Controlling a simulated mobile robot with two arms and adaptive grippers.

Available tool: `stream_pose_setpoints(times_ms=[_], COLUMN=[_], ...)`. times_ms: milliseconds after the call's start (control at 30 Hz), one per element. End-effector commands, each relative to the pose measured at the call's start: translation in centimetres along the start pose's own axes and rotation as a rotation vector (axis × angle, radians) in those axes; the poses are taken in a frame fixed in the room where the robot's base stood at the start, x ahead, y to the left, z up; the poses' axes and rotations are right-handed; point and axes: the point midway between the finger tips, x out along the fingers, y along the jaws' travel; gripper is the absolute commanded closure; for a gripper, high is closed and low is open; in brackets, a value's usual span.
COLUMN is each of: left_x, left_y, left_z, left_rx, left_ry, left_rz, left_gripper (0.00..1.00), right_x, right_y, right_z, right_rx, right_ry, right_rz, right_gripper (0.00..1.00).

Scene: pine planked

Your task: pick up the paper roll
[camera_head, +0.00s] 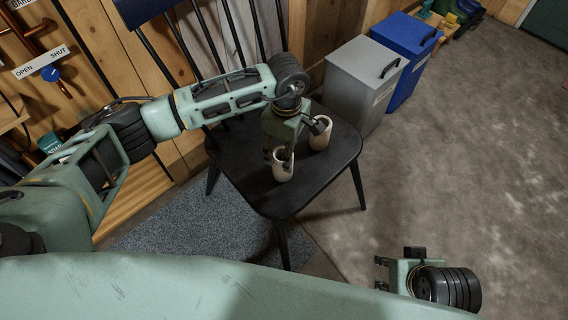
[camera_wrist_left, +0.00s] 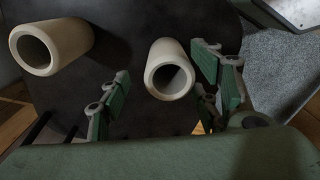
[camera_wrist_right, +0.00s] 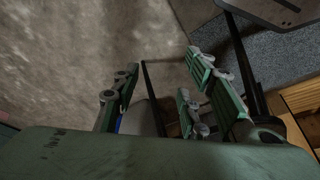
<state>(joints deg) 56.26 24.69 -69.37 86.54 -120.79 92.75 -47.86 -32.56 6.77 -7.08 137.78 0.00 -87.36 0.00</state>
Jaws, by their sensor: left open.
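Two cream, hollow paper rolls stand upright on a black chair seat (camera_head: 256,196). The nearer paper roll (camera_head: 282,171) is at my left gripper (camera_head: 278,157), which points down from above with open fingers. In the left wrist view this roll (camera_wrist_left: 165,56) shows between the spread fingers (camera_wrist_left: 160,98), closer to the right-hand ones; contact cannot be told. The other paper roll (camera_head: 321,137) stands behind it to the right, and shows at upper left in the left wrist view (camera_wrist_left: 71,38). My right gripper (camera_head: 382,273) is open and empty, away from the chair at lower right.
The chair's spindle back (camera_head: 233,33) rises behind my left arm. A grey bin (camera_head: 352,87) and a blue bin (camera_head: 407,60) stand behind the chair to the right. A grey mat (camera_head: 195,222) lies under the chair. The concrete floor (camera_head: 465,150) at right is clear.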

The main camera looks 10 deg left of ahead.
Motion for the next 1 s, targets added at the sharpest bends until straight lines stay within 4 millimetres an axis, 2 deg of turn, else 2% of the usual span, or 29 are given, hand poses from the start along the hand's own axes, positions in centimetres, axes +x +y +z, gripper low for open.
stream_pose_setpoints(times_ms=[100, 300, 600, 833, 1000], left_x=[1.6, 3.3, 7.3, 7.4, 7.4], left_y=[-0.1, -0.3, -0.6, -0.6, -0.6], left_z=[0.1, 0.1, 0.1, 0.1, 0.0], left_rx=[0.0, 0.0, -0.001, 0.0, 0.0], left_ry=[-0.003, -0.004, -0.005, -0.004, -0.004], left_rz=[-0.003, -0.003, -0.002, 0.0, 0.0], left_gripper=[0.42, 0.42, 0.42, 0.42, 0.57], right_x=[-0.7, -1.4, -0.9, -0.9, -0.9], right_y=[0.0, 0.1, 0.0, 0.0, 0.0], right_z=[0.1, 0.1, 0.4, 0.4, 0.4], right_rx=[0.0, 0.001, 0.001, 0.001, 0.001], right_ry=[0.004, 0.007, 0.006, 0.006, 0.007], right_rz=[0.001, 0.002, 0.002, 0.002, 0.002], right_gripper=[0.6, 0.6, 0.6, 0.6, 0.6])
